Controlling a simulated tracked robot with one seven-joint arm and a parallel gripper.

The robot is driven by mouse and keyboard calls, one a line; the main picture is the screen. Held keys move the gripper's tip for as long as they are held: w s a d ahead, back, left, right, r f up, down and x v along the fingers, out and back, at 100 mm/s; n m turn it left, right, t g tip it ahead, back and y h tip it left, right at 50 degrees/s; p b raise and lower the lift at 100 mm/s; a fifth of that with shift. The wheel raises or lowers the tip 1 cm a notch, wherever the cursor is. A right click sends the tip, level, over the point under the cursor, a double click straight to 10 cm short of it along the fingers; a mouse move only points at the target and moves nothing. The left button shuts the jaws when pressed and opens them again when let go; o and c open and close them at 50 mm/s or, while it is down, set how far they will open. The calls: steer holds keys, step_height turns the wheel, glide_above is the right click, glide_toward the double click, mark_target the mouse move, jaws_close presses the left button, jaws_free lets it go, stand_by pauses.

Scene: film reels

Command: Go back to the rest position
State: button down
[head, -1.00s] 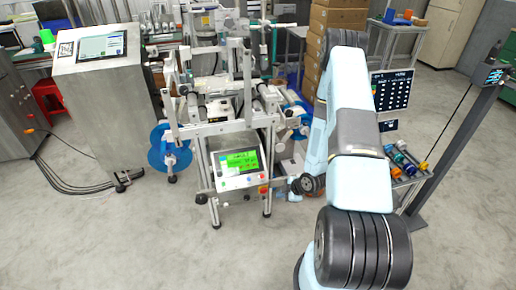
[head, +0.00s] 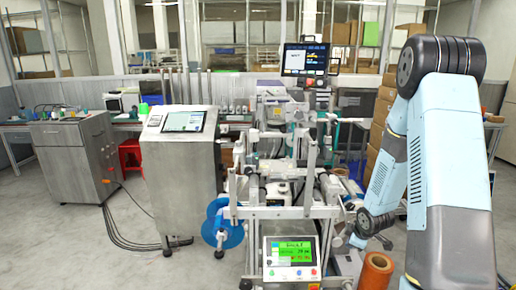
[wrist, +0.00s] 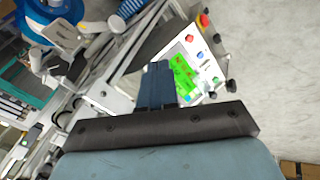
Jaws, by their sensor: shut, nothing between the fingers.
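My gripper (wrist: 157,70) shows in the wrist view with its dark fingers together and nothing between them. It points toward the machine's control box with a green screen (wrist: 184,72) and appears apart from it. In the head view my blue-grey arm fills the right side, bent at a black joint near the top. The fingers cannot be made out there.
The reel machine (head: 290,212) stands ahead, close to my arm. A blue reel (head: 228,232) is on its left side. An orange spool (head: 376,272) shows low at right. A steel cabinet (head: 182,165) stands left. Grey floor is open at far left.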

steer(key=s+a+r+m+h, duration=0.1)
steer(key=s+r+m, duration=0.25)
steer(key=r, duration=0.85)
steer(key=s+a+r+m+h, duration=0.1)
steer(key=s+a+r+m, duration=0.2)
steer(key=r, duration=0.9)
steer(key=s+a+r+m, duration=0.3)
steer(key=s+r, duration=0.4)
steer(key=s, duration=0.4)
steer(key=s+a+r+m+y, duration=0.1)
steer(key=s+a+r+m, duration=0.2)
steer(key=s+r, duration=0.3)
steer(key=s, duration=0.5)
steer(key=shift+s+r+y, duration=0.2)
steer(key=shift+r+y, duration=0.1)
steer(key=shift+r, duration=0.05)
steer(key=shift+a, duration=0.1)
